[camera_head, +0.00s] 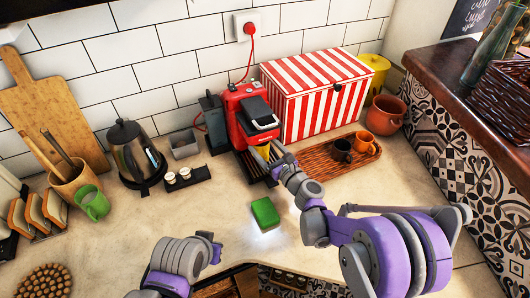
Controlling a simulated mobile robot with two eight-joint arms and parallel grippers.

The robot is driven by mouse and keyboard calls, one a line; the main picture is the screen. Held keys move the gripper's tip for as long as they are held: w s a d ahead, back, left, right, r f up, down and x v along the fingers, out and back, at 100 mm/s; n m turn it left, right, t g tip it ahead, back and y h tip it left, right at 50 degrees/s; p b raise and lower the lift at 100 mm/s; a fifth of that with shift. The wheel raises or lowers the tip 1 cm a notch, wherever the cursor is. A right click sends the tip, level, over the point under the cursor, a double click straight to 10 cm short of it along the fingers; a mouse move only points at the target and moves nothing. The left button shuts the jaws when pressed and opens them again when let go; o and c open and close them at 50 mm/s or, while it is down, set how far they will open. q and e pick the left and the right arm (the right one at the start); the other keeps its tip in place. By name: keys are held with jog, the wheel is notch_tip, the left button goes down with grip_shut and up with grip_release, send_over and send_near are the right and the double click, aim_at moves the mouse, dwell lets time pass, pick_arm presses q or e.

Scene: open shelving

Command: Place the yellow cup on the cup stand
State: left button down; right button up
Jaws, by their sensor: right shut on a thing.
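My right gripper (272,158) reaches to the front of the red coffee machine (240,112). It is shut on a small yellow thing (263,152), which looks like the yellow cup; the fingers hide most of it. The cup is at the machine's front, and I cannot tell whether it touches the cup stand there. My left gripper (212,246) is low in the middle, over the counter's front edge and apart from everything; its fingers are too small to judge.
A green sponge (265,213) lies in front. A kettle (132,155) and a green cup (93,204) stand left. A striped box (316,95) stands behind.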

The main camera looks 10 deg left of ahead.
aim_at(265, 154)
notch_tip(265, 154, down, 3)
jog(key=shift+f, duration=0.2)
pick_arm(q)
jog(key=shift+r, duration=0.1)
pick_arm(e)
jog(key=shift+d, duration=0.1)
jog(key=shift+f, duration=0.1)
pick_arm(q)
jog(key=shift+f, duration=0.2)
pick_arm(e)
jog(key=o, duration=1.2)
jog(key=shift+o, duration=0.2)
pick_arm(q)
jog(key=shift+r, duration=0.1)
